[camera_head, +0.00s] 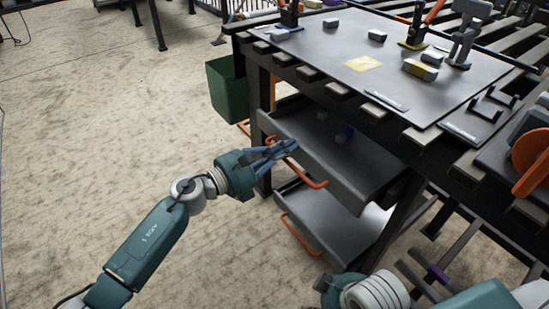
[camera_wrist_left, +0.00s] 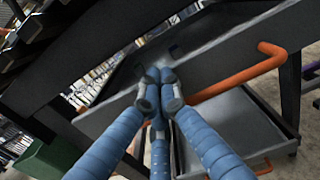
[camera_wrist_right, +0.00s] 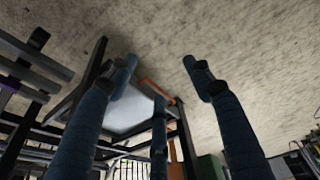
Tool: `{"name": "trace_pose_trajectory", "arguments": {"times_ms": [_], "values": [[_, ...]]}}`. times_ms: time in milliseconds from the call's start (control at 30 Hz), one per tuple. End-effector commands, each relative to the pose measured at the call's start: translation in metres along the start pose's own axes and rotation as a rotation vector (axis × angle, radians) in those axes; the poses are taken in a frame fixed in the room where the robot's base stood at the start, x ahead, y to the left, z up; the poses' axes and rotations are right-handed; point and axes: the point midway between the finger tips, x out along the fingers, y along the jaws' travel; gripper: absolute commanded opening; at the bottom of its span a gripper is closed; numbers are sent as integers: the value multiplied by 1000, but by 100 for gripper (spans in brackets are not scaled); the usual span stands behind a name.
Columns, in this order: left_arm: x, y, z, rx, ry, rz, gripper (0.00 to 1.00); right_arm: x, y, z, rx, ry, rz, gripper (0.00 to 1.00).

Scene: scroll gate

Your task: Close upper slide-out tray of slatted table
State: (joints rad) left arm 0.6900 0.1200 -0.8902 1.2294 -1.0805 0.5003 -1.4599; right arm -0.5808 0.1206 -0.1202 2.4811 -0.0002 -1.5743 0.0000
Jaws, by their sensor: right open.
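The upper slide-out tray (camera_head: 350,165) is grey and sticks out from under the slatted table (camera_head: 436,112), with an orange bar handle (camera_head: 314,184) on its front. My left gripper (camera_head: 291,147) is at the tray's front panel, beside the handle. In the left wrist view its fingertips (camera_wrist_left: 160,82) are together, with nothing visible between them, and overlap the panel (camera_wrist_left: 215,65). I cannot tell whether they touch it. My right gripper (camera_wrist_right: 160,78) is open and empty in the right wrist view. Its fingers are not clear in the head view.
A lower tray (camera_head: 325,228) with an orange handle also sticks out below. A green bin (camera_head: 228,90) hangs at the table's left end. Blocks and tools stand on the tabletop. The floor at left is clear.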

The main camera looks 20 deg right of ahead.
Motion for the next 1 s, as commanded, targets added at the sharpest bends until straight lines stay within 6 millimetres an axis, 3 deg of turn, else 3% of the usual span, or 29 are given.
{"name": "trace_pose_trajectory", "arguments": {"times_ms": [133,300,500,700,1000], "values": [[20,-2,-3,2,0,-4,0,6,-7,-64,-8,240,-12,51],[37,-1,-2,3,-1,-2,0,-8,-15,-130,-14,500,-27,51],[53,-1,-2,1,1,-2,0,-35,-23,-184,-17,741,-41,51],[62,-1,-2,1,1,-1,0,-58,-27,-212,-18,885,-51,51],[66,1,1,3,-2,3,0,-70,-28,-222,-18,945,-55,51]]}}
